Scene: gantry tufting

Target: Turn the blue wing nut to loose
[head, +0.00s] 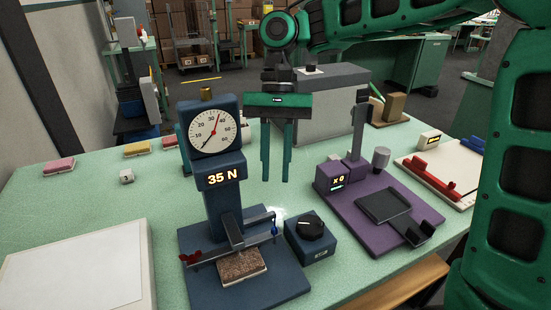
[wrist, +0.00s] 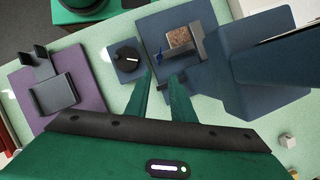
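The blue wing nut (head: 275,231) sits at the right end of the clamp bar (head: 234,252) on the dark blue test stand. It also shows small in the wrist view (wrist: 158,54), just beyond my fingertips. A red wing nut (head: 190,259) is at the bar's left end. A brown tufted sample (head: 242,266) lies under the bar. My gripper (head: 275,181) points down above the table, with its two fingers apart and nothing between them. In the wrist view its fingertips (wrist: 162,75) are clear of the nut. Whether the nut is tight cannot be told.
The stand's column (head: 224,205) carries a round gauge (head: 212,132) and a "35 N" display. A blue box with a black knob (head: 311,227) stands close right of the nut. A purple fixture (head: 351,229) is farther right. A white board (head: 75,270) lies front left.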

